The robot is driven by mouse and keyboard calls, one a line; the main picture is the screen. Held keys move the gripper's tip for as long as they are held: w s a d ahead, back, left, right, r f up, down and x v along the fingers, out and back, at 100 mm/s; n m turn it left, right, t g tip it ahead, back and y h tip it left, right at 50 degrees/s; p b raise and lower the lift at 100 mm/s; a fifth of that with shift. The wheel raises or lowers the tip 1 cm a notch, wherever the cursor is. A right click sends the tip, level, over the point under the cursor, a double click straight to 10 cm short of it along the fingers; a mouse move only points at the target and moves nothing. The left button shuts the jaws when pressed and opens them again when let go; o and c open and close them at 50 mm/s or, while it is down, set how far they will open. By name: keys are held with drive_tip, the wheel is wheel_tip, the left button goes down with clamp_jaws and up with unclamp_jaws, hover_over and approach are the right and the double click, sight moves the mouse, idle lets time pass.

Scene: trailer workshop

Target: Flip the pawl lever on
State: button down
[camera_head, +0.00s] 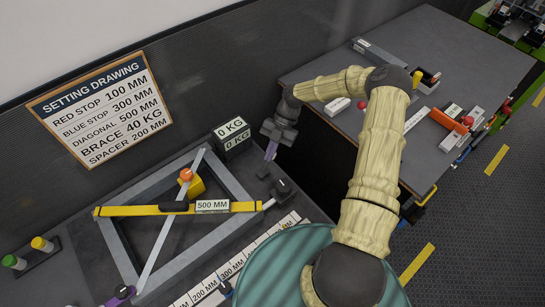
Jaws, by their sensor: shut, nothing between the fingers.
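A grey rectangular frame (90,228) lies on the left bench, with a grey diagonal bar (172,217) across it. A yellow strap (135,210) crosses the frame and carries a 500 MM label (212,206). A small dark block-like device (284,188) sits at the frame's right corner, near the strap's right end. I cannot tell which part is the pawl lever or how it is set. My gripper (271,153) points down just above and behind that device, apart from it. Its fingers are shut and empty.
A 0 KG display (232,134) stands close left of my gripper. An orange knob (186,174) rises from the frame. A purple clamp (121,293) is at the front left. A dark gap separates the left bench from the right bench (330,77), which holds several small items.

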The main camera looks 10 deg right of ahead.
drive_tip(key=shift+w+d+f+b, duration=0.25)
drive_tip(key=shift+w+d+b, duration=0.05)
drive_tip(key=shift+d+b, duration=0.4)
drive_tip(key=shift+d, duration=0.1)
drive_tip(key=shift+w+r, duration=0.1)
